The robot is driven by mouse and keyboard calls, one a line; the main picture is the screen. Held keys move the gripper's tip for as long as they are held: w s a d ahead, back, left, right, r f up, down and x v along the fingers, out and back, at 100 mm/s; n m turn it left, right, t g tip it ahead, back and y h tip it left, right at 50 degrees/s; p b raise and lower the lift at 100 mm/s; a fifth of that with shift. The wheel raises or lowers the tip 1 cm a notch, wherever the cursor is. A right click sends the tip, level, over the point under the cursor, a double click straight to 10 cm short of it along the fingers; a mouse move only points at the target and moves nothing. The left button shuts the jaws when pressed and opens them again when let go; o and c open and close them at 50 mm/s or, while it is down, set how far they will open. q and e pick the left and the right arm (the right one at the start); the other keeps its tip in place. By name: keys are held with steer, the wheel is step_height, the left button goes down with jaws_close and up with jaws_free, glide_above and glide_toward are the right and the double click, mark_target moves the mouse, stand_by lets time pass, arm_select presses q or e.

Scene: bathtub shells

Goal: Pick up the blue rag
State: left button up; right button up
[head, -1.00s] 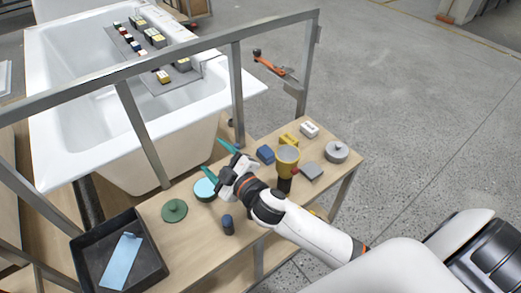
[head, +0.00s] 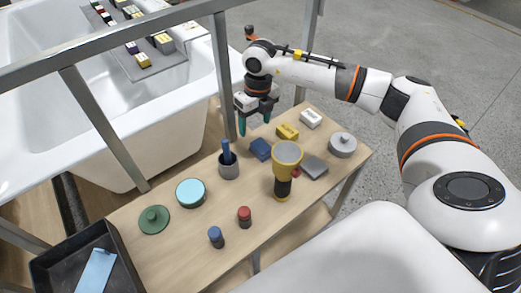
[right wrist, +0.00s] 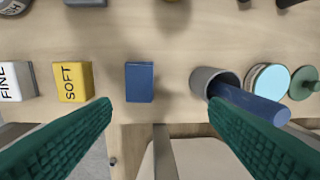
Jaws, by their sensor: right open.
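A dark blue block (head: 261,149) lies on the wooden table between a grey cup and a yellow block; it also shows in the right wrist view (right wrist: 140,82). A flat light blue piece (head: 96,270), perhaps cloth, lies in the black tray at the lower left. I cannot tell for sure which is the rag. My right gripper (head: 254,124) points down over the table's back edge, just behind the blue block. In the right wrist view its green fingers (right wrist: 161,101) are apart and empty, with the blue block beyond them, between the tips. My left gripper is out of view.
The grey cup (head: 229,167) with a blue rod stands close by the right wrist's right finger. Metal frame rails (head: 100,125) stand between table and bathtub.

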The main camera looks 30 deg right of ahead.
mark_target(261, 146)
steer(key=shift+h, duration=0.5)
steer(key=f, duration=0.2)
steer(key=d+f, duration=0.1)
steer(key=f, duration=0.2)
steer(key=d+f, duration=0.1)
steer(key=f, duration=0.1)
steer(key=shift+w+d+f, duration=0.1)
steer(key=shift+d+f, duration=0.1)
steer(key=shift+f, duration=0.05)
step_height(261, 146, down, 5)
steer(key=shift+w+f, duration=0.1)
steer(key=shift+w, duration=0.05)
steer(key=c, duration=1.1)
steer(key=shift+o, duration=0.2)
step_height(261, 146, up, 10)
steer(key=shift+r, duration=0.1)
steer(key=o, duration=0.4)
steer(key=c, duration=0.3)
